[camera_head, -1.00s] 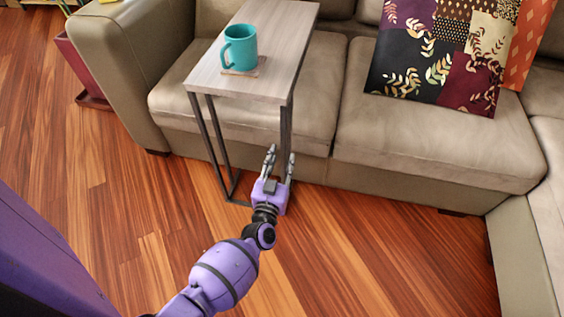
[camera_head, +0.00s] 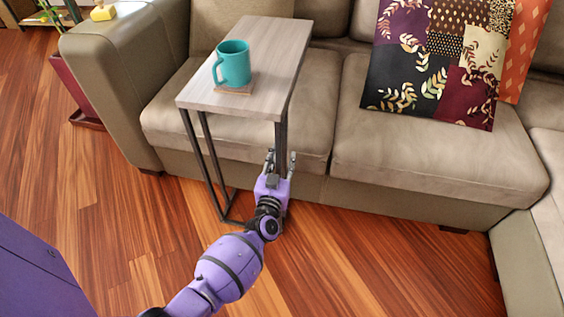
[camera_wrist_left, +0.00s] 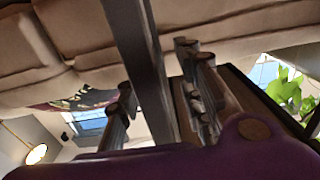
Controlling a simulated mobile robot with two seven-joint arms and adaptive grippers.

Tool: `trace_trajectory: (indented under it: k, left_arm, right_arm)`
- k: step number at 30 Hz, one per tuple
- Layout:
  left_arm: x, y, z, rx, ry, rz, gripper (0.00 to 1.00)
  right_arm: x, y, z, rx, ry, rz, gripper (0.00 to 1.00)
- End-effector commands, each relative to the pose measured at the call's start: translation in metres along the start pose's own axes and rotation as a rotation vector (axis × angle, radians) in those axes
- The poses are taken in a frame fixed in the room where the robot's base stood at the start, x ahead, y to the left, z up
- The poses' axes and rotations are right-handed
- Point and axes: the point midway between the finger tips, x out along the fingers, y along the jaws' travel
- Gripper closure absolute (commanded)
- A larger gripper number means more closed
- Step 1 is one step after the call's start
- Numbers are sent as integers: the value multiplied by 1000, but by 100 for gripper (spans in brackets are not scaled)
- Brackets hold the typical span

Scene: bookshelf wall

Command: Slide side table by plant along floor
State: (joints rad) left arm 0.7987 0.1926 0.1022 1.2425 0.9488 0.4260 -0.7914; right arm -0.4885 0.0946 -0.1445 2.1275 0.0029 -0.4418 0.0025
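The side table has a pale wood top (camera_head: 262,50) and dark thin legs, and stands at the front of the sofa. A teal mug (camera_head: 232,64) sits on a small coaster (camera_head: 234,90) on it. My left gripper (camera_head: 281,160) is low at the table's near right leg (camera_head: 281,138). In the left wrist view the leg (camera_wrist_left: 146,65) passes between the two spread fingers (camera_wrist_left: 160,85), with a visible gap on the left finger's side. Green plant leaves (camera_wrist_left: 285,90) show at the right there. My right gripper is out of view.
A beige sofa (camera_head: 400,170) runs behind the table, with its armrest (camera_head: 105,50) at left and a patterned cushion (camera_head: 430,70) on it. A dark red planter (camera_head: 75,80) stands beyond the armrest. Wood floor (camera_head: 110,220) is clear left and in front.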

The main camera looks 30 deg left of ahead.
Motion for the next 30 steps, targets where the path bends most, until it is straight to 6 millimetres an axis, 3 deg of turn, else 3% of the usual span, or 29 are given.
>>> trace_trajectory:
  k: [3,11,30]
  left_arm:
    - [0,0,0,0,0,0,68]
    - [0,0,0,-1,0,0,100]
    - [-4,-1,1,-1,-2,0,100]
  right_arm:
    - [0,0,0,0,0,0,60]
    - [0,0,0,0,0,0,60]
    - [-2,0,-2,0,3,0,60]
